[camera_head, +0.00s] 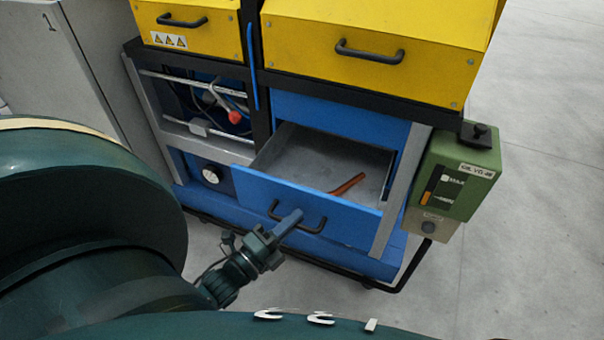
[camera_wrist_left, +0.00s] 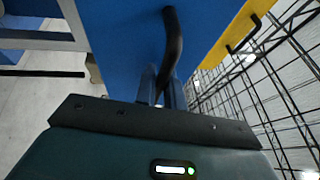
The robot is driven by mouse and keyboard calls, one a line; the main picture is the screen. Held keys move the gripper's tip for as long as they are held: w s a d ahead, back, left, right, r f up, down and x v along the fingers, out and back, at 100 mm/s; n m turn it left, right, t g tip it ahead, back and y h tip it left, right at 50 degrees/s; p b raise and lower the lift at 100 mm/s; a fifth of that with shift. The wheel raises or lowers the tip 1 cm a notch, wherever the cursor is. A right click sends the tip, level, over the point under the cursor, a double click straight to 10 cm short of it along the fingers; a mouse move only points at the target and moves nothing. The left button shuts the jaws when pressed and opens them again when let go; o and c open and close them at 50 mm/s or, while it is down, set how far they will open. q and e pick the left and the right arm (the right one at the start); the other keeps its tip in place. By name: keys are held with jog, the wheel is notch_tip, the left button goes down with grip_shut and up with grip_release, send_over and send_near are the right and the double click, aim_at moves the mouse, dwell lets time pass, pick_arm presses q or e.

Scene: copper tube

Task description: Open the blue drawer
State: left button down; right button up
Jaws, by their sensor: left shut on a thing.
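The blue drawer (camera_head: 262,193) is pulled out of the machine's lower part, and its grey inside shows. A copper tube (camera_head: 348,184) lies on the drawer's floor. The drawer's black handle (camera_head: 310,227) is on its blue front. My left gripper (camera_head: 290,220) is shut on this handle, at its middle. In the left wrist view the dark handle (camera_wrist_left: 173,40) runs between my left gripper's fingers (camera_wrist_left: 163,85), in front of the blue drawer front (camera_wrist_left: 110,65). My right gripper is not in view.
Two yellow covers with black handles, a left one (camera_head: 190,25) and a right one (camera_head: 375,45), sit above the drawer. A green box (camera_head: 460,170) is fixed at the machine's right side. A grey cabinet (camera_head: 75,75) stands at left. Grey floor (camera_head: 545,200) is clear at right.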

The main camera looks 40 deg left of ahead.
pick_arm(q)
jog(key=s, duration=0.3)
jog(key=shift+s+d+p, duration=0.15)
jog(key=shift+d+p, duration=0.2)
jog(key=shift+d, duration=0.05)
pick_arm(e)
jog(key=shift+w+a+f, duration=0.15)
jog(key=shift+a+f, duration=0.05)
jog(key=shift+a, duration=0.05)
pick_arm(q)
jog(key=c, duration=1.5)
grip_release()
jog(key=v, duration=1.3)
jog(key=shift+b, duration=0.45)
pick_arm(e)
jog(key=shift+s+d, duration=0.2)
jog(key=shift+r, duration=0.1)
